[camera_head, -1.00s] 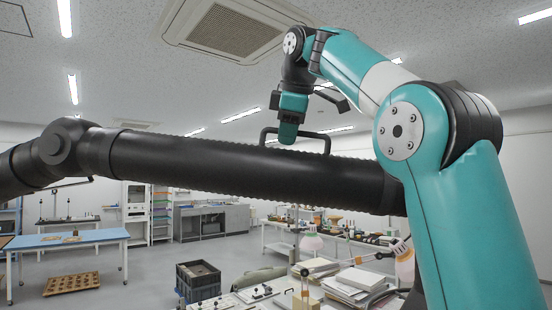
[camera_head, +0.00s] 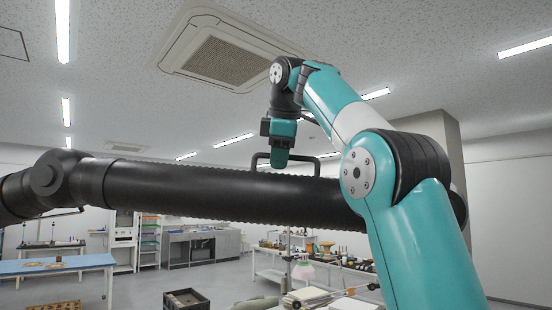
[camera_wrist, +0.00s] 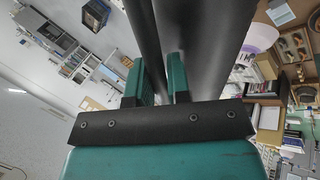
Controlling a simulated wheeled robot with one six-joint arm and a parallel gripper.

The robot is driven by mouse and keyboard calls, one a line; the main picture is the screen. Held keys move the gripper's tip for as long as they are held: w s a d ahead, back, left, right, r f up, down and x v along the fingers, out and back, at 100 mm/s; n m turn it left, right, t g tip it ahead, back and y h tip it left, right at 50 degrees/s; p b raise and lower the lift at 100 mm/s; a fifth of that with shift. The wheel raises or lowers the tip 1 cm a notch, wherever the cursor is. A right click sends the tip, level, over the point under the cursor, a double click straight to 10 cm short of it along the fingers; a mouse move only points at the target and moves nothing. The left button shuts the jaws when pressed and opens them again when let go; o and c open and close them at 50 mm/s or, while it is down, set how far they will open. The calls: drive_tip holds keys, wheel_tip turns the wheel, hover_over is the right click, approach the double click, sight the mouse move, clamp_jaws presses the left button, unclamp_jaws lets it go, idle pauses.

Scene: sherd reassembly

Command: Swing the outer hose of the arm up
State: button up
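The outer hose (camera_head: 220,190) is a thick black ribbed tube running nearly level across the head view. A dark elbow joint (camera_head: 58,178) is at its left, and its right end shows past my teal arm. A black handle (camera_head: 312,162) stands on top of it. My gripper (camera_head: 279,160) points down at this handle, near its left part. In the wrist view the two teal fingers (camera_wrist: 158,78) stand on both sides of the dark handle bar (camera_wrist: 150,45), with little or no gap. The hose (camera_wrist: 195,40) lies just beyond. The contact faces are partly hidden.
A ceiling air unit (camera_head: 220,45) is above the arm. Below and behind the hose are a blue-topped table (camera_head: 55,265), a dark crate (camera_head: 186,300) and a cluttered bench (camera_head: 270,270). A pillar (camera_head: 440,135) stands behind my arm. The air directly above the hose looks clear.

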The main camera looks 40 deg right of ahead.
drive_tip(key=o, duration=0.3)
drive_tip(key=shift+s+d+r, duration=0.1)
drive_tip(key=shift+s+d, duration=0.2)
drive_tip(key=shift+o, duration=0.2)
drive_tip(key=shift+w+a, duration=0.2)
drive_tip(key=shift+a, duration=0.05)
drive_tip(key=shift+s+a+r, duration=0.1)
drive_tip(key=shift+s+r, duration=0.15)
drive_tip(key=shift+r, duration=0.35)
drive_tip(key=s+a+r+b, duration=0.1)
drive_tip(key=s+a+b, duration=0.3)
drive_tip(key=s, duration=0.7)
drive_tip(key=shift+s+a+r, duration=0.15)
drive_tip(key=shift+s+a, duration=0.05)
drive_tip(key=shift+a, duration=1)
